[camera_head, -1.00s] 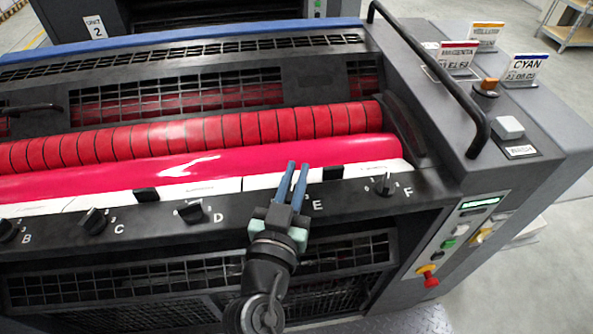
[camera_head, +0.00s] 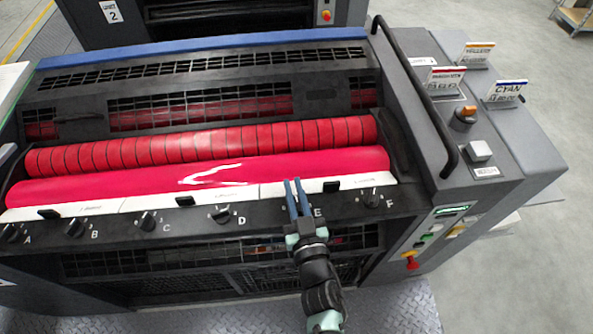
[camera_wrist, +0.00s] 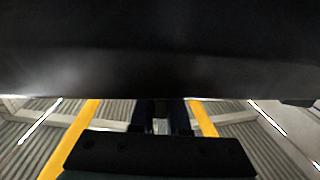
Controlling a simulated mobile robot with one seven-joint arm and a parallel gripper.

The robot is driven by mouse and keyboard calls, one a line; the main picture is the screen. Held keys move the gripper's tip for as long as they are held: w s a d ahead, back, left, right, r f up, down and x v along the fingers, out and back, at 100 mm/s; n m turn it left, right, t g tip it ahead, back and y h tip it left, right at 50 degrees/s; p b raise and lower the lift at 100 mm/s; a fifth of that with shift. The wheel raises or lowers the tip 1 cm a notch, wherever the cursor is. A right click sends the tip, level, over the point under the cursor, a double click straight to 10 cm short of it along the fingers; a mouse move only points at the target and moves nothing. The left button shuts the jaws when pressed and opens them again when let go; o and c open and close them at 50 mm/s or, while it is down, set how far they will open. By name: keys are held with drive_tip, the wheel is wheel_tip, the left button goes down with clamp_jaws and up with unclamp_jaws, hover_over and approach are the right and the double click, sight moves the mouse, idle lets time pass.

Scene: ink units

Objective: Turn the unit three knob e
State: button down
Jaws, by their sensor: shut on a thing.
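The press unit carries a black front rail with a row of knobs lettered A to F. The letter E label (camera_head: 318,212) shows just right of my gripper (camera_head: 294,182). Knob E itself is hidden behind my blue fingers, which stand over its place left of the letter. The fingers are close together, shut on the knob as far as I can tell. Knob D (camera_head: 220,215) is to the left and knob F (camera_head: 370,198) to the right, both clear of my gripper. In the wrist view, a dark surface (camera_wrist: 160,50) fills the top and my fingers (camera_wrist: 160,115) reach under it.
A pink roller (camera_head: 150,182) and red roller (camera_head: 200,147) lie behind the rail. A black handrail (camera_head: 415,90) stands at right. A control panel with a red-yellow stop button (camera_head: 411,260) is at lower right. Small black blocks (camera_head: 331,187) sit on the white strip.

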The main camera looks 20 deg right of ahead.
drive_tip(key=shift+a+r+n+y+p, duration=0.15)
drive_tip(key=shift+n+y+p, duration=0.3)
drive_tip(key=shift+y+p, duration=0.3)
drive_tip(key=shift+a+n+y+p, duration=0.1)
drive_tip(key=shift+n+y+p, duration=0.35)
drive_tip(key=shift+y+p, duration=0.25)
drive_tip(key=shift+a+n+y+p, duration=0.2)
drive_tip(key=shift+n+y, duration=0.15)
drive_tip(key=shift+y, duration=0.3)
drive_tip(key=shift+a+n+y+p, duration=0.15)
drive_tip(key=shift+n+y, duration=0.2)
drive_tip(key=shift+y, duration=0.25)
drive_tip(key=shift+f+n+y, duration=0.25)
drive_tip(key=shift+n+y, duration=0.05)
drive_tip(key=c, duration=0.9)
unclamp_jaws()
drive_tip(key=shift+r, duration=0.1)
drive_tip(key=s+d+b, duration=0.1)
drive_tip(key=s+d, duration=0.1)
drive_tip(key=s, duration=1)
drive_tip(key=shift+s+b, duration=0.35)
drive_tip(key=shift+s, duration=0.05)
